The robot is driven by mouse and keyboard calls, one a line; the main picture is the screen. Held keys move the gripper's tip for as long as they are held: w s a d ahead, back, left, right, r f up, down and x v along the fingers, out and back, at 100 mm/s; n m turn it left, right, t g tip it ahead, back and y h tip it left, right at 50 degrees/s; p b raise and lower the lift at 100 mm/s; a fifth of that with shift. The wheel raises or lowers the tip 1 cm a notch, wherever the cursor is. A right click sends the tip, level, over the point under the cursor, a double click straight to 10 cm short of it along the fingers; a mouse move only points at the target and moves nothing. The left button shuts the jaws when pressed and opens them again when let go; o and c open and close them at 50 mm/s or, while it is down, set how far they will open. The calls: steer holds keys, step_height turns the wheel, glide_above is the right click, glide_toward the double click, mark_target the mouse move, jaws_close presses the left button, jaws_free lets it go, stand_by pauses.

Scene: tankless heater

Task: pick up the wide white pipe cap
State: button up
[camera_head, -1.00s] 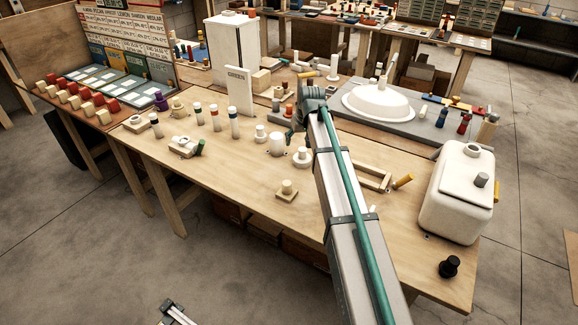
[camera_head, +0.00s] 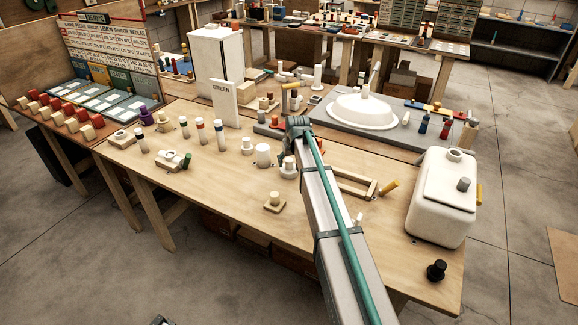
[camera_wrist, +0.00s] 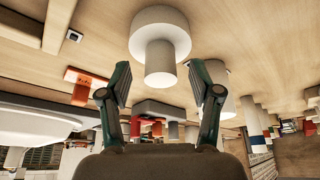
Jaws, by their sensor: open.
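A white cap with a wide round flange and a narrower stem (camera_wrist: 160,45) is at the top middle of the wrist view. In the head view this cap (camera_head: 289,170) stands upright on the wooden workbench (camera_head: 225,185), partly covered by my arm. My gripper (camera_wrist: 161,82) is open and empty, its two green fingers to either side of the stem in the picture. Whether they touch it cannot be told. In the head view my gripper is largely hidden by the arm. A plain white cylinder (camera_head: 263,155) stands just left of the cap; it shows behind the right finger in the wrist view (camera_wrist: 218,90).
A small piece on a square base (camera_head: 274,201) lies in front. A wooden frame (camera_head: 357,186) and a white tank (camera_head: 442,198) are on the right. A white basin (camera_head: 363,112) is behind. Several marked cylinders (camera_head: 220,134) stand left. The front left of the bench is clear.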

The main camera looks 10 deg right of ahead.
steer(key=shift+x, duration=1.35)
jaws_close()
steer(key=shift+r, duration=0.15)
